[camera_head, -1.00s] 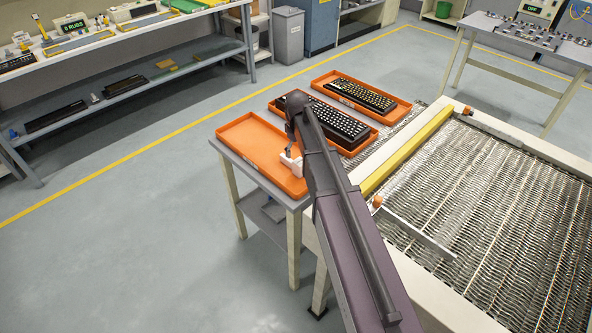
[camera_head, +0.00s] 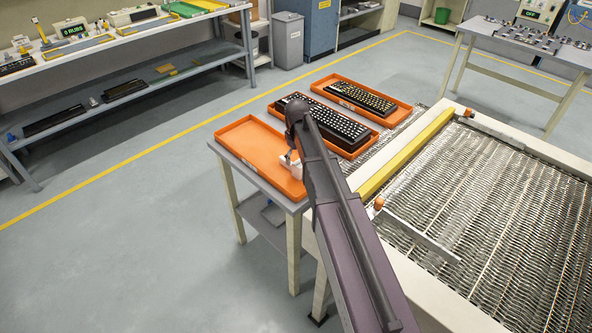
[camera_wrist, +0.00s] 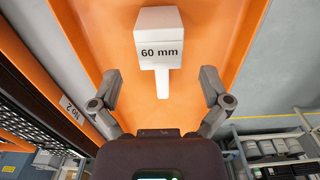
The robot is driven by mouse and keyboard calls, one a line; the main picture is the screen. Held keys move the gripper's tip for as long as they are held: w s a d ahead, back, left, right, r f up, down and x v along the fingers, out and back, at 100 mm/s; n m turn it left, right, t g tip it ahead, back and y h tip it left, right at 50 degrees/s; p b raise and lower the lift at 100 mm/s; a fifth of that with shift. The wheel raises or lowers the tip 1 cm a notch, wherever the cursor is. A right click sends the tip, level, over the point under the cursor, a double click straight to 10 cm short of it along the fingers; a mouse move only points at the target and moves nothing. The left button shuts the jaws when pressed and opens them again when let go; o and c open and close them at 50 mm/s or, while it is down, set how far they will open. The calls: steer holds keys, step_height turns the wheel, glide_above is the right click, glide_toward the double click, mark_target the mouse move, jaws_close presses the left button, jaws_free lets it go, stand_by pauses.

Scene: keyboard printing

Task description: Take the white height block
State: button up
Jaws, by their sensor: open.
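The white height block (camera_wrist: 158,30), marked "60 mm", sits in the empty orange tray (camera_wrist: 235,25) in the wrist view. A narrower white part extends from it toward my wrist. My gripper (camera_wrist: 160,74) is open, with one finger on each side of that narrower part and clear gaps between. The fingers do not touch the block. In the head view the block (camera_head: 289,163) shows small at the right edge of the nearest orange tray (camera_head: 236,134), partly hidden by my arm and gripper.
Two more orange trays (camera_head: 349,147) hold keyboards (camera_head: 325,118) behind my arm. A mesh conveyor (camera_head: 480,200) with a yellow bar (camera_head: 405,153) lies to the right. In the wrist view, a tray label reads "NO 2" (camera_wrist: 70,107). The left of the nearest tray is bare.

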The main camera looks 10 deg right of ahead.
mark_target(297, 162)
steer(key=shift+s+f+b, duration=0.1)
steer(key=shift+f+b, duration=1.65)
steer(key=shift+f, duration=0.25)
jaws_close()
